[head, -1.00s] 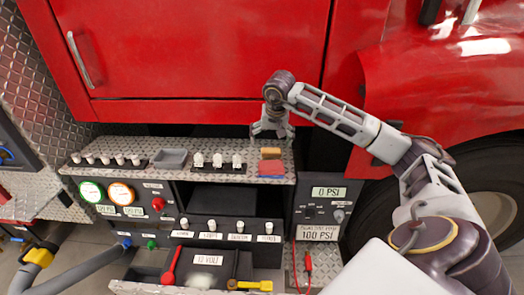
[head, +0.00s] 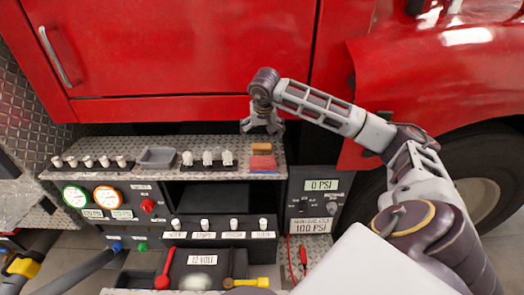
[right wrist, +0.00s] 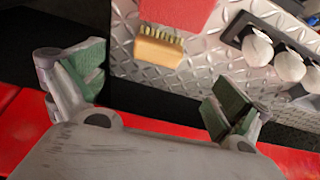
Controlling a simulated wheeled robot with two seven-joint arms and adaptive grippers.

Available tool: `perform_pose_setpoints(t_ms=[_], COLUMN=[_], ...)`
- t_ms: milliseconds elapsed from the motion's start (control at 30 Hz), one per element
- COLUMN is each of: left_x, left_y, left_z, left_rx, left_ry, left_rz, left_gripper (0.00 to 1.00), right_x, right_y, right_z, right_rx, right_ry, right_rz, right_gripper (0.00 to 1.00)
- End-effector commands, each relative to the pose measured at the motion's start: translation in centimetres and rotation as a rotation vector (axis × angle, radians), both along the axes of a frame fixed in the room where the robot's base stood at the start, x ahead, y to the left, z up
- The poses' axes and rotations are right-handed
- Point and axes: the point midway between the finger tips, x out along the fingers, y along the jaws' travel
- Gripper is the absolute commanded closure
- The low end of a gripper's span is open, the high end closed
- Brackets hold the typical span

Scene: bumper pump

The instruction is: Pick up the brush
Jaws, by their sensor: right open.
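The brush (head: 262,149) is a small wooden block lying on the diamond-plate shelf (head: 130,148) below the red truck door. In the right wrist view the brush (right wrist: 160,46) shows a pale wooden body with a row of short bristles. It lies close beside a red block (right wrist: 178,12), which also shows in the head view (head: 263,162). My right gripper (head: 262,126) is at the back of the shelf, just behind the brush. In the right wrist view its green-padded fingers (right wrist: 157,90) are wide apart and empty; the brush is beyond them. My left gripper is out of view.
White knobs (head: 208,158) stand on the shelf left of the brush, with a grey tray (head: 157,158) further left. The red truck door (head: 180,50) rises behind my gripper. Below are gauges, switches and a red-handled tool (head: 165,268).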

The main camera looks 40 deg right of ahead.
Motion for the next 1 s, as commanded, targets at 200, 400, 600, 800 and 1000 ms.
perform_pose_setpoints(t_ms=[200, 400, 600, 800, 1000], left_x=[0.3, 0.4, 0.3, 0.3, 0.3], left_y=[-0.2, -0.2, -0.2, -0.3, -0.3], left_z=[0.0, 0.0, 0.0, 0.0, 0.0], left_rx=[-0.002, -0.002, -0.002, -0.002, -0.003], left_ry=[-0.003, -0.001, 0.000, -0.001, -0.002], left_rz=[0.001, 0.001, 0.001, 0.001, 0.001], left_gripper=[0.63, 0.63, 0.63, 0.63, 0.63], right_x=[0.9, 1.6, 1.8, 1.8, 1.9], right_y=[-0.6, -1.2, -1.4, -1.3, -1.5], right_z=[-2.8, -4.8, -5.4, -5.3, -5.8], right_rx=[0.002, 0.002, 0.000, 0.000, 0.001], right_ry=[0.001, 0.000, -0.001, -0.001, 0.000], right_rz=[-0.001, -0.001, 0.000, 0.000, 0.000], right_gripper=[0.00, 0.00, 0.00, 0.00, 0.00])
